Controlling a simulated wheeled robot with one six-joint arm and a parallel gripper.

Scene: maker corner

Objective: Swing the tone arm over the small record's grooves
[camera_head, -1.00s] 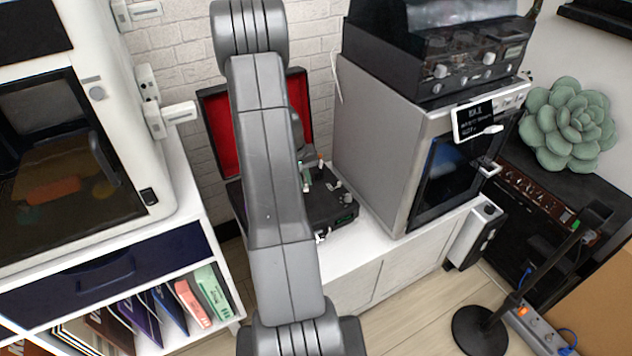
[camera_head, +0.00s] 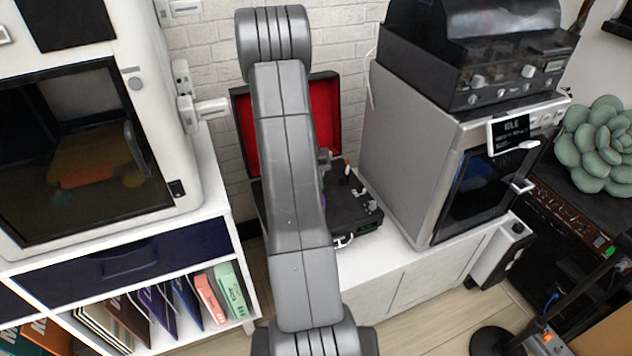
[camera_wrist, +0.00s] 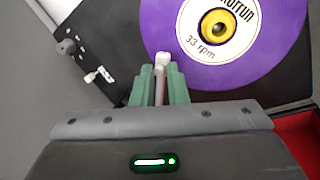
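The record player (camera_head: 352,210) is an open black case with a red-lined lid (camera_head: 325,110), partly hidden behind my arm in the head view. The small purple record (camera_wrist: 160,22) has a white "33 rpm" label and a gold centre. My gripper (camera_wrist: 161,82) has green fingers, close together on either side of the thin tone arm (camera_wrist: 160,90). The tone arm's white head (camera_wrist: 162,62) sticks out past the fingertips. In the wrist view it overlaps the record's outer purple band. Its height above the record cannot be told.
A grey oven-like machine (camera_head: 400,150) stands close on the right of the player, with a black device (camera_head: 480,70) on top. A white cabinet (camera_head: 220,200) with a printer-like box stands on the left. Small controls (camera_wrist: 95,76) lie left of the record.

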